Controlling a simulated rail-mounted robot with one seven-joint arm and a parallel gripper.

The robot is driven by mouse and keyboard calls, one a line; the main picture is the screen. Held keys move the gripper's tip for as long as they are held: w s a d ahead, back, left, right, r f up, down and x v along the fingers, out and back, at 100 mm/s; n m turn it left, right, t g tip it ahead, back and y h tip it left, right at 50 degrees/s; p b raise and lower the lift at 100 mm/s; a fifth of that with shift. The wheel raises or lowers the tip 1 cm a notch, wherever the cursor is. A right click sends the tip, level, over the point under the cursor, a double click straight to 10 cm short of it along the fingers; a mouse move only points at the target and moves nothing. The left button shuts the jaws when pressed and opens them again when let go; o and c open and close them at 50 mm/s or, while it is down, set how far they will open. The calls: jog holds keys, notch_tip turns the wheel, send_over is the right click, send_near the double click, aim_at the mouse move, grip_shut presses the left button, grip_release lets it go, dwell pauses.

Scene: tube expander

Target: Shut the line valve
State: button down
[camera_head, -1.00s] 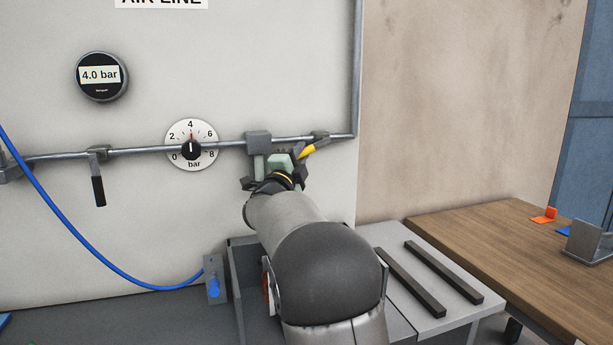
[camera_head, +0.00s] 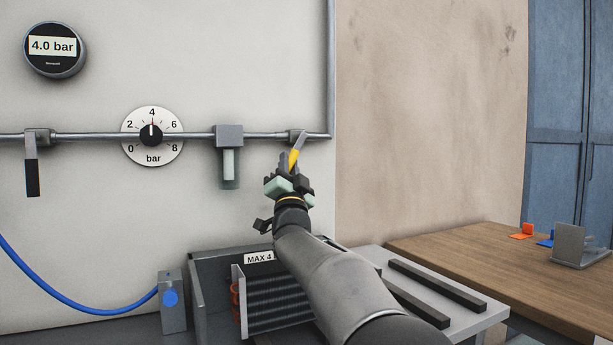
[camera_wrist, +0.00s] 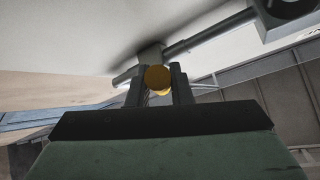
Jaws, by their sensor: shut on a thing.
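A valve (camera_head: 298,135) with a yellow lever handle (camera_head: 294,160) sits at the right end of the wall pipe. Its lever slants steeply down and slightly left, across the pipe. My gripper (camera_head: 290,170) is shut on the handle, coming from below. In the wrist view the round end of the yellow handle (camera_wrist: 157,78) sits between my two dark fingers (camera_wrist: 158,92), with the pipe behind it. The fingers hide part of the handle in the head view.
A filter unit (camera_head: 229,155), a dial (camera_head: 152,135) at about 4, and a black-handled valve (camera_head: 32,170) hang leftward on the pipe. The gauge (camera_head: 54,50) reads 4.0 bar. A rack (camera_head: 275,300) marked MAX 4 lies below; a wooden table (camera_head: 470,255) is at right.

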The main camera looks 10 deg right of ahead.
jog(key=shift+f+n+y, duration=0.1)
jog(key=shift+n+y, duration=0.2)
jog(key=c, duration=1.3)
grip_release()
jog(key=shift+s, duration=0.1)
jog(key=shift+s+f, duration=0.25)
jog(key=shift+f, duration=0.05)
jog(key=s+a+f, duration=0.1)
jog(key=s+f, duration=0.1)
jog(key=s, duration=1.3)
jog(key=shift+f+b, duration=0.4)
jog(key=shift+a, duration=0.1)
